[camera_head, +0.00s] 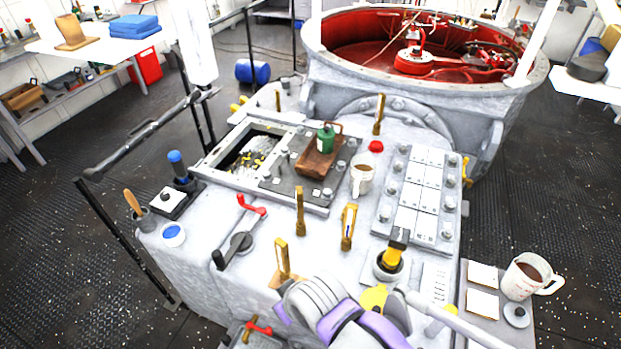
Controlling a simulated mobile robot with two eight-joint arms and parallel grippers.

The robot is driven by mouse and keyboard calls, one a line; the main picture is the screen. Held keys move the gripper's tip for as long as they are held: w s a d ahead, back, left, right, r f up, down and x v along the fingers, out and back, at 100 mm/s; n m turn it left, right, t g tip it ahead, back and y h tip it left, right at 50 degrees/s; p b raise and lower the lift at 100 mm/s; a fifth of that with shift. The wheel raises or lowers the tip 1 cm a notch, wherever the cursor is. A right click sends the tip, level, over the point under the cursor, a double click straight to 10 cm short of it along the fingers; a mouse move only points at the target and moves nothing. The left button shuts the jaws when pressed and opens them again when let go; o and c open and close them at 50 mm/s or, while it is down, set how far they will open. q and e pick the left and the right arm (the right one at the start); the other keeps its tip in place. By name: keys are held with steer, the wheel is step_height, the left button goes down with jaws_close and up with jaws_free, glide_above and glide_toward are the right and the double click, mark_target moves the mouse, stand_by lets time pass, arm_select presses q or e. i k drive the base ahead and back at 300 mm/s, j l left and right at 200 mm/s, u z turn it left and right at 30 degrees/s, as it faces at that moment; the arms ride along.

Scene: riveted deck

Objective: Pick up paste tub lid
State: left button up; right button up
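A small round white tub with a blue round top (173,235) stands at the left front corner of the pale machine top (195,262). I cannot tell whether the blue is a lid or paste inside. A grey disc with a small knob (516,315), like a lid, lies on the side shelf at the lower right, in front of a mug. I cannot tell which is the paste tub lid. A grey and purple jointed part, probably of my own arm, shows at the bottom centre. Neither gripper's fingertips can be made out.
Near the tub stand a cup with a wooden-handled tool (135,205), a blue-topped dark device (178,168) and a red-ended lever (250,207). Brass uprights (300,212) rise mid-top. A brown-filled mug (524,274) stands right; a black rail (130,245) runs left.

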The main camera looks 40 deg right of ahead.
mark_target(515, 313)
steer(key=z, duration=3.7)
